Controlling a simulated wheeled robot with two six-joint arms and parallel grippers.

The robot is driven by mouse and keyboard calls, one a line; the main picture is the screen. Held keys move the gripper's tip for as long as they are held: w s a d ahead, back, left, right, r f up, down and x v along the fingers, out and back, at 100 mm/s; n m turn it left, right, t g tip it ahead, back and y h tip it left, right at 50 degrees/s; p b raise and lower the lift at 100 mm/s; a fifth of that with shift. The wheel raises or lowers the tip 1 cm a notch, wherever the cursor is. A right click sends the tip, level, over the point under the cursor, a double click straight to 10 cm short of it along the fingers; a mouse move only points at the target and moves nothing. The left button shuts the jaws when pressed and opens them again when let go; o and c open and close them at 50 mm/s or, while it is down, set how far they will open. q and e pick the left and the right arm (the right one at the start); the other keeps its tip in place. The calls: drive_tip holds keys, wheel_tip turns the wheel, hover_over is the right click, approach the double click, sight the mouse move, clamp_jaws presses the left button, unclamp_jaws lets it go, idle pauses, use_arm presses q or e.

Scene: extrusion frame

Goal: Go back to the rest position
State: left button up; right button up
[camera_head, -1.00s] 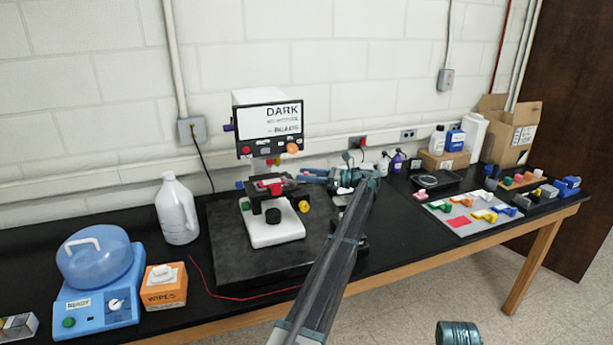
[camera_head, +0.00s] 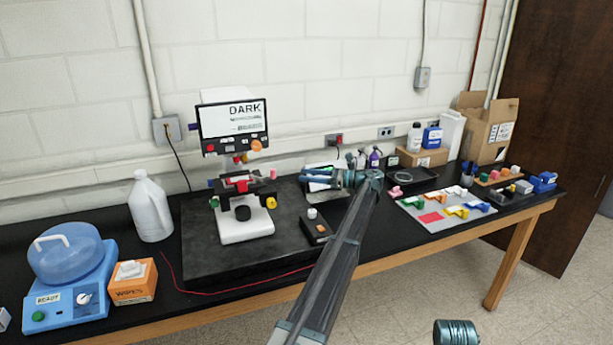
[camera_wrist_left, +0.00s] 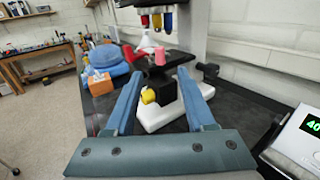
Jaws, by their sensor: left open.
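My left gripper (camera_head: 308,180) is open and empty, above the bench to the right of the microscope (camera_head: 246,226). In the left wrist view its two blue fingers (camera_wrist_left: 158,80) stand apart with nothing held between them. The microscope (camera_wrist_left: 158,114) shows beyond and between them, with its yellow knob and coloured objectives; the fingers look clear of it. My right gripper is out of view.
A black box with a white knob (camera_head: 316,230) lies on the bench near my left arm. A blue device (camera_head: 68,280), an orange wipes box (camera_head: 133,282) and a white jug (camera_head: 150,208) stand left. A tray with coloured pieces (camera_head: 430,217) lies right.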

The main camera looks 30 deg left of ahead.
use_arm(q)
drive_tip(key=shift+w+d, duration=0.15)
drive_tip(key=shift+d, duration=0.25)
drive_tip(key=s+d+f+n+t+h, duration=0.2)
drive_tip(key=s+d+f+h, duration=0.2)
drive_tip(key=s+d+f, duration=0.5)
drive_tip(key=s+d+f+n+t+h, duration=0.35)
drive_tip(key=s+d+f, duration=0.25)
drive_tip(key=s+d, duration=0.55)
drive_tip(key=s+d+f+n+h, duration=0.2)
drive_tip(key=s+d+f+h, duration=0.1)
drive_tip(key=s+d, duration=0.7)
drive_tip(key=s+d+f+n+h, duration=0.3)
drive_tip(key=s+d+f+h, duration=0.1)
drive_tip(key=s+d, duration=0.7)
drive_tip(key=shift+s+d+h, duration=0.25)
drive_tip(key=shift+s+h, duration=0.1)
drive_tip(key=shift+h, duration=0.4)
